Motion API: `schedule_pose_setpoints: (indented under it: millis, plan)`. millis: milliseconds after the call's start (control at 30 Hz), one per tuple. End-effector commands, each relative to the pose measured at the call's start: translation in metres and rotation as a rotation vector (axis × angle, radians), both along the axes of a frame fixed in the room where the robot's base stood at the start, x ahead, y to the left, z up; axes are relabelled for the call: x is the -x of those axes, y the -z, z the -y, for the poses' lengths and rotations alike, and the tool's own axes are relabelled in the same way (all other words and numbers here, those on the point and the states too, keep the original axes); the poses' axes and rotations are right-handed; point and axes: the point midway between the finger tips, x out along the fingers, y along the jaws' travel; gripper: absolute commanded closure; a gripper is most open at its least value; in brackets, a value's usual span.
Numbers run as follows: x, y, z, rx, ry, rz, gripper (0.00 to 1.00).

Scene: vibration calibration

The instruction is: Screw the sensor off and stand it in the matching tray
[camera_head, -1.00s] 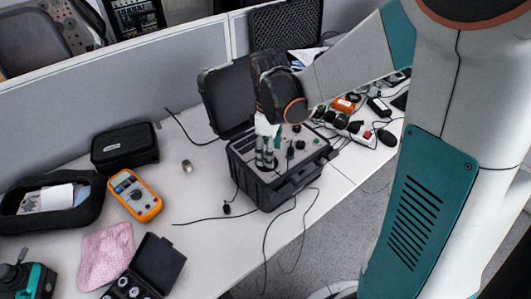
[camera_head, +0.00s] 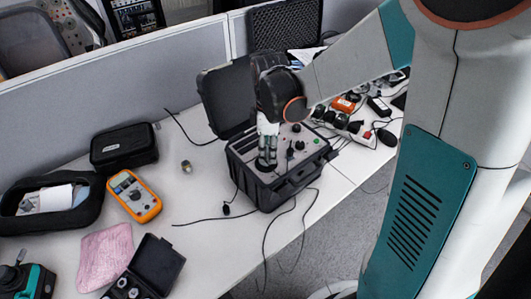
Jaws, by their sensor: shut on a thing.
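My gripper (camera_head: 266,158) points straight down over the left part of the top panel of the black calibrator case (camera_head: 262,192). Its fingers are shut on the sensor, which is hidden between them. I cannot tell whether the sensor still touches its mount. A small open black case (camera_head: 152,262) with round slots or pieces in it is at the bottom left; it may be the tray. A small metallic cylinder (camera_head: 187,166) stands on the table left of the calibrator.
An orange multimeter (camera_head: 135,195), a black pouch (camera_head: 124,147), a pink cloth (camera_head: 106,255) and an open dark bag (camera_head: 50,202) are on the left. Loose cables (camera_head: 205,222) cross the table. The calibrator's raised lid (camera_head: 226,97) is behind my gripper. A grey partition stands behind.

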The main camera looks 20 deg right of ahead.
Motion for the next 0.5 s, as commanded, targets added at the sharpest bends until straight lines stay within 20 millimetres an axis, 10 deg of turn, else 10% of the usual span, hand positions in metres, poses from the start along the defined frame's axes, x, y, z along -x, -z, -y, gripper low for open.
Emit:
schedule_pose_setpoints:
  millis: [500]
  plan:
    - [0.0058, 0.0025, -0.0043, -0.008, -0.166, -0.011, 1.0]
